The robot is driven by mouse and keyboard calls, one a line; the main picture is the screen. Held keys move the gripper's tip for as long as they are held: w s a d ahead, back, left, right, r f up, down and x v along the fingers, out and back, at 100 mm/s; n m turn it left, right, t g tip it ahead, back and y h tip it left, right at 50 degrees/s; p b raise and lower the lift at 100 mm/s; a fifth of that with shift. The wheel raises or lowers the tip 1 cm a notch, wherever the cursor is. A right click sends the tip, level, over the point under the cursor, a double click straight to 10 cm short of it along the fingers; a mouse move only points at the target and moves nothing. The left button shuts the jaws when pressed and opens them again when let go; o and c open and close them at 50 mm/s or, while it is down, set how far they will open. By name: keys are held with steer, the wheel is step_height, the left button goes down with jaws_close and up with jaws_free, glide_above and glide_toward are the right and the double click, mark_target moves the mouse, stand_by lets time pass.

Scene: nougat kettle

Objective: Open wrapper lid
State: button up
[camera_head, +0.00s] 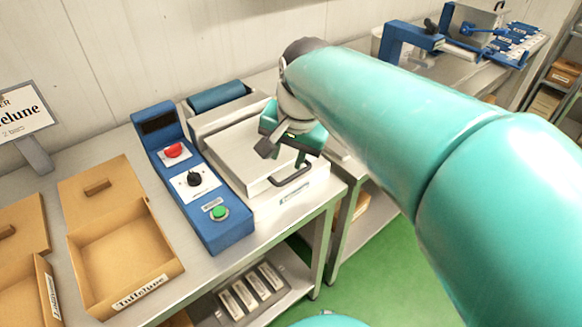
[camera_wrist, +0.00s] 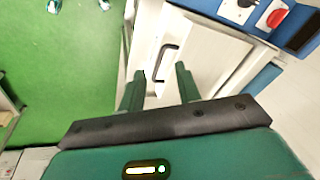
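The wrapper (camera_head: 240,215) stands on the table, with a blue control panel (camera_head: 190,190) along its left side. Its pale metal lid (camera_head: 235,150) is down. A dark bar handle (camera_head: 291,176) sits at the lid's front edge; in the wrist view the handle (camera_wrist: 166,62) lies beyond my fingertips. My gripper (camera_head: 285,158) is above the lid, close behind the handle in the head view. In the wrist view its two fingers (camera_wrist: 160,75) are apart with nothing between them. I cannot tell how high they are above the lid.
Open cardboard boxes (camera_head: 172,262) stand left of the panel. The panel carries a red button (camera_head: 174,150), a black knob and a green button (camera_head: 219,213). A blue roll (camera_head: 217,96) lies behind the lid. Green floor (camera_head: 375,265) is clear in front.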

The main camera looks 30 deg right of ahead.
mark_target(294, 175)
steer(key=w+d+m+g, duration=0.1)
steer(key=w+d+m, duration=0.4)
steer(key=d+m, duration=0.1)
steer(key=x, duration=1.4)
steer(key=shift+s+a, duration=0.2)
steer(key=shift+s, duration=0.1)
steer(key=shift+c, duration=0.3)
jaws_close()
